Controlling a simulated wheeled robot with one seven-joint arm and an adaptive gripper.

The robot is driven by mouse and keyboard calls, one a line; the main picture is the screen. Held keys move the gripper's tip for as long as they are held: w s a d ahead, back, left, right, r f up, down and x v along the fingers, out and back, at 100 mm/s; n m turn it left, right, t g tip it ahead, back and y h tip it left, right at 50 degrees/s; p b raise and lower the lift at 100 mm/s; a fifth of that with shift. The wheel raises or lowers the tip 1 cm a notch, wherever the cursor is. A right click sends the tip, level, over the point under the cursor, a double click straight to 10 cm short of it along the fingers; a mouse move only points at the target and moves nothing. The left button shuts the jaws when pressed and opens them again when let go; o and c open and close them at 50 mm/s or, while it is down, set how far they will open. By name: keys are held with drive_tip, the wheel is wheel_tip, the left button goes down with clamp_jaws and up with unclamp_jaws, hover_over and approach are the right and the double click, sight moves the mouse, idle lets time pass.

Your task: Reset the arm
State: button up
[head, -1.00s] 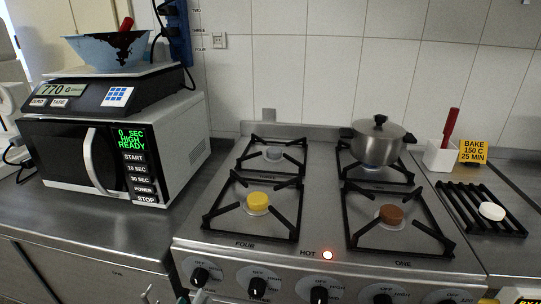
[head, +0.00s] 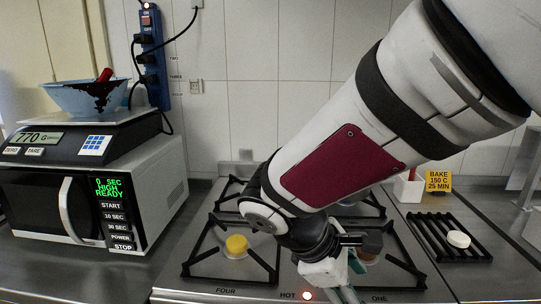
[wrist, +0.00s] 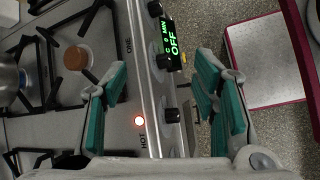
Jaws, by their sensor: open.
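My arm (head: 345,155) reaches across the right half of the head view, over the stove. My gripper (head: 345,292) is low in that view, over the stove's front edge near the brown burner cap (head: 368,247). In the wrist view my gripper (wrist: 160,85) shows its two teal-padded fingers wide apart with nothing between them. Behind the gap are the stove's front panel, the lit HOT lamp (wrist: 138,121) and a display reading OFF (wrist: 170,42).
The stove (head: 205,283) has a yellow burner cap (head: 236,246). My arm hides most of the pot, whose edge shows in the wrist view (wrist: 8,82). A microwave (head: 150,190) carries a scale (head: 85,140) and blue bowl (head: 88,97). A red-rimmed board (wrist: 272,65) lies below right.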

drive_tip(key=s+d+r+m+t+y+p, duration=0.1)
drive_tip(key=s+d+r+m+y, duration=0.1)
drive_tip(key=s+m, duration=0.4)
drive_tip(key=s+d+r+m+t+y+p, duration=0.1)
drive_tip(key=s+d+r+m+y, duration=0.2)
drive_tip(key=s+r+m+y, duration=0.2)
drive_tip(key=shift+s+d+r+m+t, duration=0.15)
drive_tip(key=shift+s+r+m+t, duration=0.15)
drive_tip(key=shift+s+r+m, duration=1.1)
drive_tip(key=shift+w+f, duration=0.2)
drive_tip(key=shift+f, duration=0.1)
